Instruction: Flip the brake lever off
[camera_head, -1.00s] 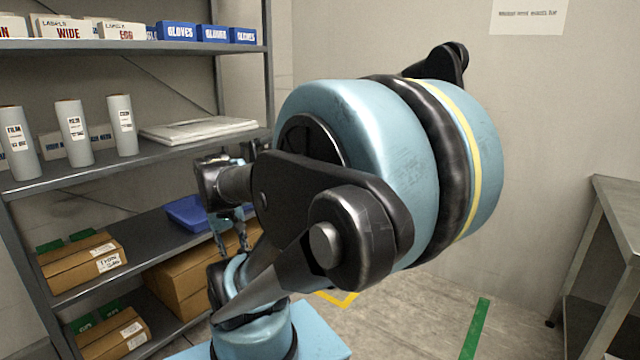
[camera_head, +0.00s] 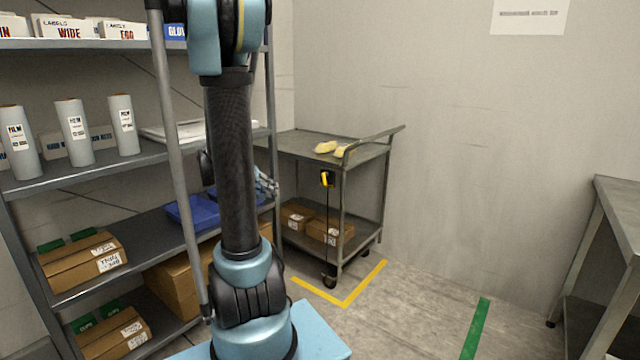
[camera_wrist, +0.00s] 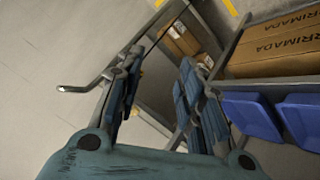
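A grey cart (camera_head: 300,146) stands against the back wall. A small yellow-and-black piece (camera_head: 327,179) sits at its near corner, above a thin black rod that runs down towards a caster. It looks like the brake lever, but its position is too small to read. My gripper (camera_head: 266,185) shows partly behind my arm, left of the cart, apart from that piece. In the wrist view my gripper (camera_wrist: 162,62) has its two blue fingers spread and nothing between them. The cart's frame and boxes show beyond the fingers; I cannot make out the lever there.
Shelving (camera_head: 60,178) with film rolls, boxes and blue bins (camera_head: 186,212) fills the left, close to my arm. Yellow items (camera_head: 326,147) lie on the cart top. A metal table (camera_head: 622,205) stands at right. The floor between is clear.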

